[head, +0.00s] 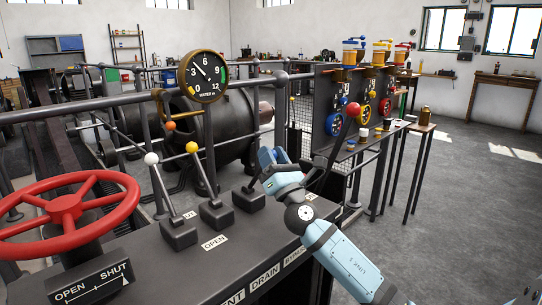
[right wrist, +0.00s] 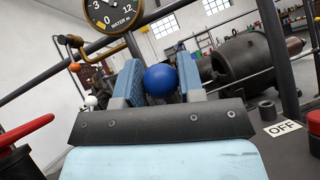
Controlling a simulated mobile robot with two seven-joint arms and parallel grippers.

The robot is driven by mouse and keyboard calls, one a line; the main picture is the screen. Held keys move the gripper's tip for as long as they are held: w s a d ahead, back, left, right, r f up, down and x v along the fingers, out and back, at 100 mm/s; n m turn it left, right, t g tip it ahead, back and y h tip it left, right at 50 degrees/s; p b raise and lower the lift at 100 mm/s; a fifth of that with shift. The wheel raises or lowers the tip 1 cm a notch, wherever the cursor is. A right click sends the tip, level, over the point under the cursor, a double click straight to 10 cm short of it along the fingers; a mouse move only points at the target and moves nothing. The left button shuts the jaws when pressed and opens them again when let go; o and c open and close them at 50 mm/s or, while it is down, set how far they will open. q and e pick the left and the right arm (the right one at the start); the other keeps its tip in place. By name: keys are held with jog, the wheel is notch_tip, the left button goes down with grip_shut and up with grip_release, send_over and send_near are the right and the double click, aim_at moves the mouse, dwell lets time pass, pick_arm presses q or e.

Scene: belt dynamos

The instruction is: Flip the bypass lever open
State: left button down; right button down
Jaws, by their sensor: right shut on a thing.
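The bypass lever has a blue ball knob (right wrist: 161,79), which sits between the two fingers in the right wrist view. Its dark block base (head: 249,200) stands at the right of the lever row on the console, above the BYPASS label (head: 294,256). My right gripper (head: 268,156) is shut on the knob and hides most of it in the head view. The lever's shaft is mostly hidden, so I cannot tell its exact tilt. An OFF plate (right wrist: 282,129) shows on the console in the right wrist view. My left gripper is not in view.
A white-knobbed lever (head: 151,159) and a yellow-knobbed lever (head: 192,147) stand left of my gripper. A red handwheel (head: 67,207) is at far left. A gauge (head: 203,76) and rail (head: 130,99) rise behind. A red-knobbed lever (head: 353,109) stands to the right.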

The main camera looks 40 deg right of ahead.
jog(key=shift+f, duration=0.1)
jog(key=c, duration=1)
grip_release()
jog(key=b+v, duration=0.3)
jog(key=v, duration=1)
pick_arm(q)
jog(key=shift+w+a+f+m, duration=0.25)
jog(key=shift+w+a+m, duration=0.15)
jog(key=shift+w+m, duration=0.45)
pick_arm(e)
jog(key=shift+s+f, duration=0.15)
jog(key=shift+s, duration=0.2)
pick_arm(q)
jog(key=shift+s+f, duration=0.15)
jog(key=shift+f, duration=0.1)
